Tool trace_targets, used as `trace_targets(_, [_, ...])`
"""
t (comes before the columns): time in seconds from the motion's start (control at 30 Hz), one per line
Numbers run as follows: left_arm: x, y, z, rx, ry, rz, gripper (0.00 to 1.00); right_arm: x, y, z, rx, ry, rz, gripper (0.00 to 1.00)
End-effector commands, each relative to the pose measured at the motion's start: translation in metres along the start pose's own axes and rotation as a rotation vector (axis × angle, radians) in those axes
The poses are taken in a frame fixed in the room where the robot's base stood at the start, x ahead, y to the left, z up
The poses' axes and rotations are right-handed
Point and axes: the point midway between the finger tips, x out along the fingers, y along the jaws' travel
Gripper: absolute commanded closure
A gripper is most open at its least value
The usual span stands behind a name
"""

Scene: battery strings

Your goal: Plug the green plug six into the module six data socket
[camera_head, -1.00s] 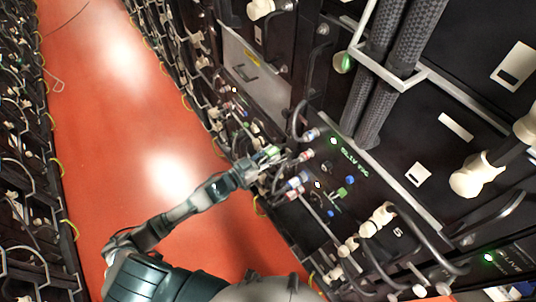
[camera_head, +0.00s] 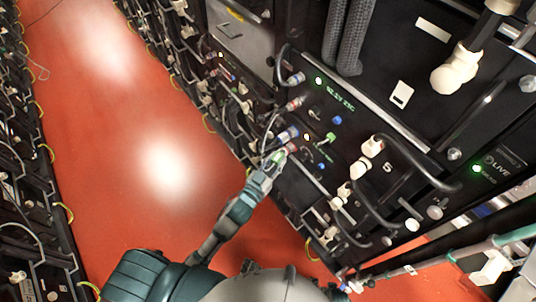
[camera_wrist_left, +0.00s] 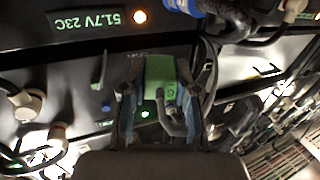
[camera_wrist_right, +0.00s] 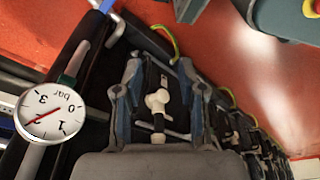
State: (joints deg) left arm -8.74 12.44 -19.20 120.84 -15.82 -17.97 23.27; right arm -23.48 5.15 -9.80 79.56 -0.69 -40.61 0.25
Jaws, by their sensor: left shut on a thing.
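My left gripper (camera_head: 274,160) is beside the battery rack's front and shut on a green plug (camera_head: 279,156). In the left wrist view the green plug (camera_wrist_left: 165,78) sits between the fingers, with a grey cable curving from it. The black module panel is close behind it. I cannot tell which socket is module six's data socket, or whether the held plug touches one. In the right wrist view my right gripper (camera_wrist_right: 165,72) is open and empty.
The module marked 5 (camera_head: 387,167) carries white connectors and thick black cables. A white connector (camera_wrist_right: 157,102) lies beyond the right fingers, and a pressure gauge (camera_wrist_right: 45,112) is left of them. The orange aisle floor (camera_head: 130,120) is open.

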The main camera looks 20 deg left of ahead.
Motion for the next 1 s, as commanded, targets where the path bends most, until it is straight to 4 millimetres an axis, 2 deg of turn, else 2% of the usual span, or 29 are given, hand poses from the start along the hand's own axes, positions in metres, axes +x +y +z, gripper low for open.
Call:
trace_targets(0.03, [0.002, 0.008, 0.022, 0.002, -0.004, 0.031, 1.0, -0.001, 0.0, -0.013, 0.002, 0.019, -0.001, 0.6])
trace_targets(0.2, [0.006, 0.038, 0.071, 0.002, -0.008, 0.138, 1.0, -0.041, 0.002, -0.058, 0.008, 0.071, -0.003, 0.6])
trace_targets(0.33, [0.005, 0.058, 0.109, 0.003, -0.009, 0.212, 1.0, -0.081, 0.004, -0.081, 0.012, 0.107, -0.004, 0.6])
trace_targets(0.5, [0.002, 0.076, 0.149, 0.002, -0.008, 0.287, 1.0, -0.131, 0.006, -0.095, 0.016, 0.144, -0.004, 0.6])
trace_targets(0.7, [-0.002, 0.084, 0.172, 0.002, -0.002, 0.332, 1.0, -0.169, 0.006, -0.099, 0.018, 0.167, -0.001, 0.6])
trace_targets(0.8, [-0.003, 0.085, 0.175, 0.002, -0.001, 0.339, 1.0, -0.177, 0.006, -0.1, 0.019, 0.171, 0.0, 0.6])
trace_targets(1.0, [-0.003, 0.086, 0.174, 0.003, 0.001, 0.341, 1.0, -0.179, 0.006, -0.1, 0.019, 0.172, -0.001, 0.6])
